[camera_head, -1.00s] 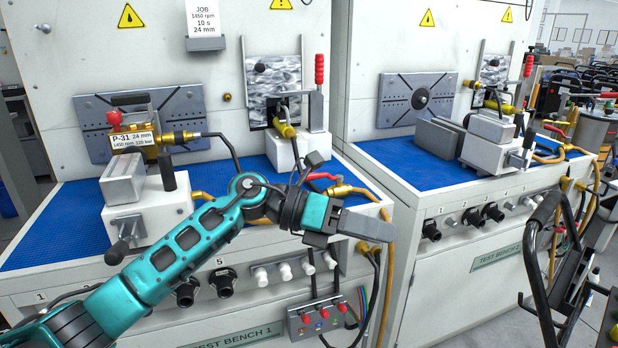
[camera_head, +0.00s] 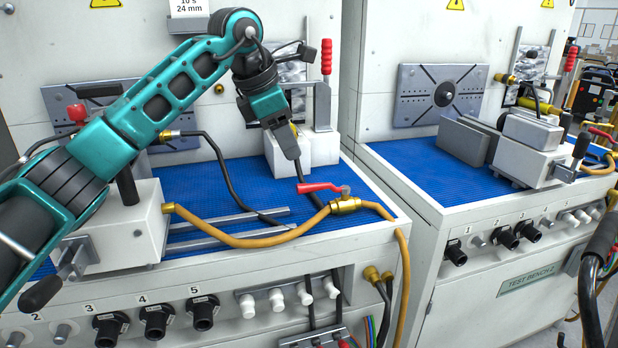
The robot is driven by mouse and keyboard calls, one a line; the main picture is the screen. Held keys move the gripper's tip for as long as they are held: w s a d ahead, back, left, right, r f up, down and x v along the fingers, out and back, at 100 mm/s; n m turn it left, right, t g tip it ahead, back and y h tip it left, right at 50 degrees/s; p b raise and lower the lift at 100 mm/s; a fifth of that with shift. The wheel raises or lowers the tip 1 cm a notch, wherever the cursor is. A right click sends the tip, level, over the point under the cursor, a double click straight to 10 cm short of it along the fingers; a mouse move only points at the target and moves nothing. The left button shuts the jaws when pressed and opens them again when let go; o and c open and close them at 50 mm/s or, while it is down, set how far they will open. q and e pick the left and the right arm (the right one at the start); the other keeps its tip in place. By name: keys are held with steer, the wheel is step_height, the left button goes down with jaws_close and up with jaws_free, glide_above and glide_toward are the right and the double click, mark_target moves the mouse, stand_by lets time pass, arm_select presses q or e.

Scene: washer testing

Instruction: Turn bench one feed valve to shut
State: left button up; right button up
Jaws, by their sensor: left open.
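The feed valve on bench one has a brass body (camera_head: 346,206) in a yellow hose at the front right of the blue mat. Its red lever (camera_head: 319,187) points left from the body, roughly along the hose. My left gripper (camera_head: 289,146) points down above the mat, behind and a little left of the lever in the picture. It is open, with nothing seen between its fingers, and looks apart from the lever. The fingers overlap each other in this view, so the gap hardly shows. My right gripper is not in view.
The yellow hose (camera_head: 250,241) sags along the bench front edge. A black hose (camera_head: 232,184) crosses the blue mat (camera_head: 190,188). A white block (camera_head: 318,147) with a red-handled clamp (camera_head: 326,58) stands behind my gripper. Bench two (camera_head: 412,180) is at the right.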

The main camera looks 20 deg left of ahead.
mark_target(308, 184)
arm_select(q)
steer(key=b+x, duration=0.1)
steer(key=x, duration=1)
steer(key=shift+f, duration=0.15)
steer(key=shift+d, duration=0.1)
steer(key=shift+c, duration=0.2)
jaws_close()
